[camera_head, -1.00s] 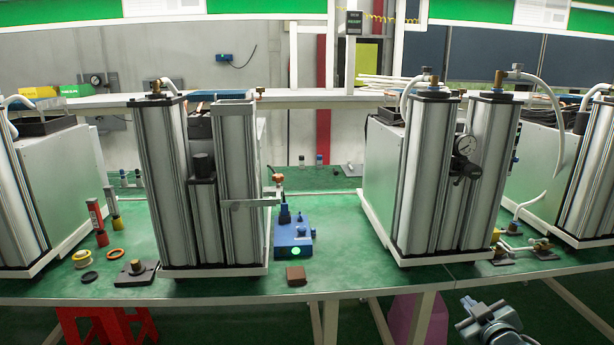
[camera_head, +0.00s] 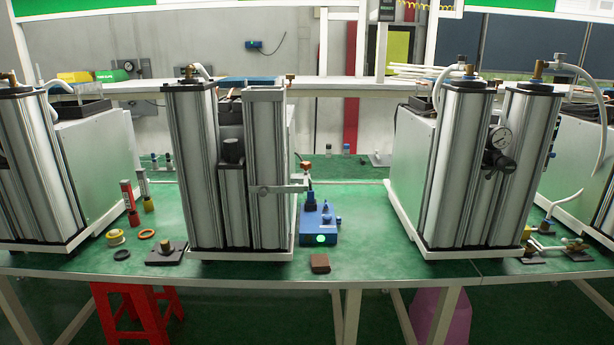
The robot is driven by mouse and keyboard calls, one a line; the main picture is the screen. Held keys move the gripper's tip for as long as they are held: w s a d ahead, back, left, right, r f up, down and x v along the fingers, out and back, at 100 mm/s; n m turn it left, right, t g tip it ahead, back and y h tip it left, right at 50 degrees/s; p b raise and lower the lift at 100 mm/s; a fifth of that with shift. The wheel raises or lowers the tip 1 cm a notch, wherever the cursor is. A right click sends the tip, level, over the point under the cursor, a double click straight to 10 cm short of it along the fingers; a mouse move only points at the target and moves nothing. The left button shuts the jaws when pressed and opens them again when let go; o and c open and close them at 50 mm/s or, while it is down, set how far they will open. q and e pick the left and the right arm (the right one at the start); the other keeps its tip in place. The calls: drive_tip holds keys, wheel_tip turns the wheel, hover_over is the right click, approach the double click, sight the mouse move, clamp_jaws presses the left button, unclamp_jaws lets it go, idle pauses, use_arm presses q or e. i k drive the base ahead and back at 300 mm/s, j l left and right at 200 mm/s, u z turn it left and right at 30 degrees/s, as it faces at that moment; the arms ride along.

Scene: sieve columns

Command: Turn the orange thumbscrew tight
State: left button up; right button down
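A small orange thumbscrew (camera_head: 306,165) stands at the right end of a flat metal bracket (camera_head: 280,188). The bracket crosses the front of the right-hand column (camera_head: 265,150) of the left-centre sieve unit. The thumbscrew stands above the blue device (camera_head: 318,224) on the green table, and is small in this view. I cannot tell how tight it is. Neither of my grippers is in view.
A brown block (camera_head: 320,263) lies near the table's front edge.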

sight(305, 165)
drive_tip(key=i+l+u, duration=0.1)
drive_tip(key=i+l, duration=0.8)
drive_tip(key=l, duration=0.25)
drive_tip(key=u, duration=0.05)
